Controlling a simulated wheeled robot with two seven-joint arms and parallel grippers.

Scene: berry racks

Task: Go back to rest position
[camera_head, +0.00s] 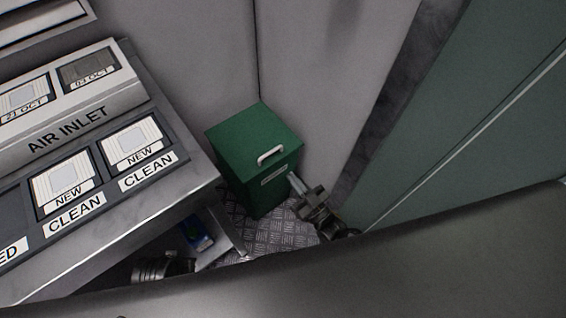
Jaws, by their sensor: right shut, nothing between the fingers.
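My right gripper (294,182) is at the lower middle, its pale fingers shut and pointing up-left, with nothing between them. The fingertips are close to the front right side of a green box (247,138) with a white handle (270,156) on its lid. I cannot tell whether they touch the box. A dark ridged cylinder at the lower left looks like part of my left arm. My left gripper does not show.
A grey console (190,190) fills the left side, with slots labelled NEW, CLEAN and AIR INLET. Patterned metal floor (270,232) shows below the green box. Grey walls meet behind it. A green panel (460,110) stands at the right. A grey surface (430,255) crosses the bottom.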

